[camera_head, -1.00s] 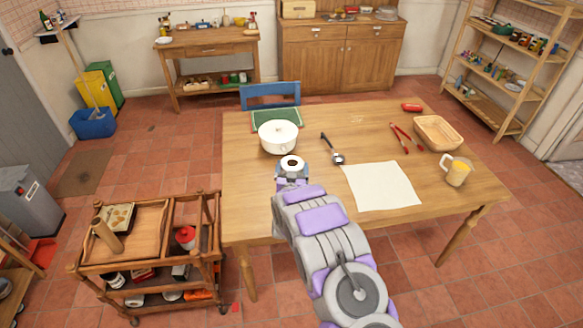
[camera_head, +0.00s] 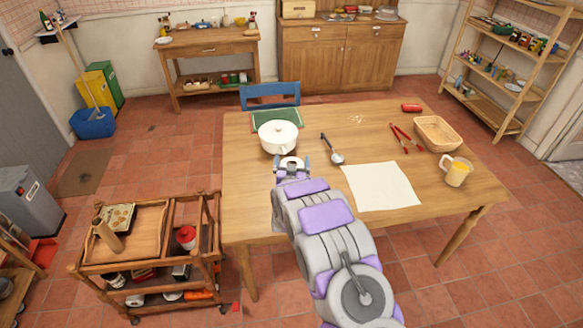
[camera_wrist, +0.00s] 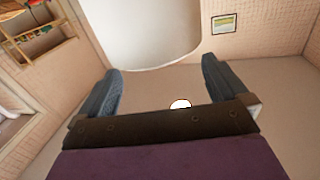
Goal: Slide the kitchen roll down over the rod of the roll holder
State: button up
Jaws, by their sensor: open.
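In the wrist view a large smooth white curved form, apparently the roll (camera_wrist: 140,35), fills the upper middle beyond my fingers. My gripper (camera_head: 293,160) is open; its two blue-grey fingers are spread apart, also in the wrist view (camera_wrist: 162,85). I cannot tell whether a finger touches the roll. I cannot clearly make out the roll holder or its rod; my arm hides part of the table.

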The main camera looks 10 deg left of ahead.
notch_tip(320, 180, up, 21)
jog(key=p, duration=0.4)
jog(key=s+d+m+h+b, duration=0.1)
jog(key=s+d+h+b, duration=0.1)
jog(key=s+d, duration=0.3)
jog(key=s+d+f+m+h+b, duration=0.1)
jog(key=s+d+h+b, duration=0.1)
jog(key=s+d, duration=0.4)
jog(key=d+b, duration=0.1)
jog(key=d, duration=0.3)
jog(key=shift+d, duration=0.35)
jog(key=s+d+f+g+y, duration=0.1)
jog(key=s+g, duration=0.5)
jog(key=s, duration=1)
jog(key=s+d+f+n+g+y, duration=0.1)
jog(key=s+d+g, duration=0.2)
jog(key=s, duration=1.4)
jog(key=s+d+f+n+g+y, duration=0.1)
jog(key=s+d+g, duration=0.2)
jog(key=s+g, duration=0.7)
jog(key=s, duration=0.7)
jog(key=shift+f+g, duration=0.4)
jog(key=shift+c, duration=0.3)
